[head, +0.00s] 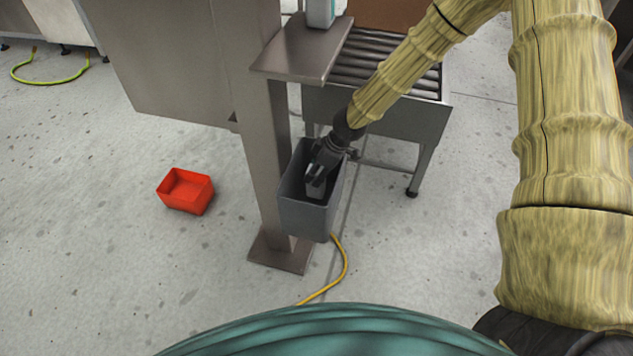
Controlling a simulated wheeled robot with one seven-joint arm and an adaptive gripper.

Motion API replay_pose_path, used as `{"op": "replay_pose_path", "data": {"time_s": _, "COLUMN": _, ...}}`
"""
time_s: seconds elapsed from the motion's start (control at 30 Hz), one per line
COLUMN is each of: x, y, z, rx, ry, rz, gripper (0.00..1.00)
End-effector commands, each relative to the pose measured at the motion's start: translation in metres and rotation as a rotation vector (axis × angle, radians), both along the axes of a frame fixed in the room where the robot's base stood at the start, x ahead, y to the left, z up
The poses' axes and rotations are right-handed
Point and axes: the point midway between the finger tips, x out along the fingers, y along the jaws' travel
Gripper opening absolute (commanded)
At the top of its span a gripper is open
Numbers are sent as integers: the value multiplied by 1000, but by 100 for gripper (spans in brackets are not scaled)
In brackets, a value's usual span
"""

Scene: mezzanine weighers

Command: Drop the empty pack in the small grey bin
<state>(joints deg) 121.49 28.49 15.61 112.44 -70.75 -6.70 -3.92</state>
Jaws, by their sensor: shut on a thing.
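The small grey bin (306,219) is fixed to the steel post and hangs above the floor with its open top facing up. My gripper (317,182) reaches down into the bin's opening from the upper right. It is shut on a small grey thing (316,190), seemingly the empty pack, which shows only in part between the fingers. The bin's walls and the fingers hide the rest of it. I cannot tell whether the pack touches the bin.
The steel post (262,150) with its base plate stands directly left of the bin. A roller conveyor (430,122) is behind it, and a small shelf (302,52) juts out above. A red box (186,191) and a yellow cable (341,268) lie on the floor.

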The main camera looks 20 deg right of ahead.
Motion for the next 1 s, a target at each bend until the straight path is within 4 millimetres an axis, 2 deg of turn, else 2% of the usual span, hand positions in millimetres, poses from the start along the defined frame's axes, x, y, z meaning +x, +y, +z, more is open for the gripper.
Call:
{"op": "replay_pose_path", "data": {"time_s": 0.3, "x": 0, "y": 0, "z": -35, "rx": -1, "ry": 1, "rz": 0, "gripper": 16}}
{"op": "replay_pose_path", "data": {"time_s": 0.7, "x": 0, "y": 0, "z": -38, "rx": -1, "ry": 1, "rz": 0, "gripper": 16}}
{"op": "replay_pose_path", "data": {"time_s": 0.73, "x": 0, "y": 0, "z": -37, "rx": -1, "ry": 1, "rz": -1, "gripper": 48}}
{"op": "replay_pose_path", "data": {"time_s": 0.8, "x": 0, "y": 0, "z": -37, "rx": -1, "ry": 1, "rz": -1, "gripper": 60}}
{"op": "replay_pose_path", "data": {"time_s": 0.83, "x": 0, "y": 0, "z": -37, "rx": -1, "ry": 1, "rz": -1, "gripper": 66}}
{"op": "replay_pose_path", "data": {"time_s": 1.0, "x": 0, "y": 0, "z": -37, "rx": -1, "ry": 1, "rz": -1, "gripper": 66}}
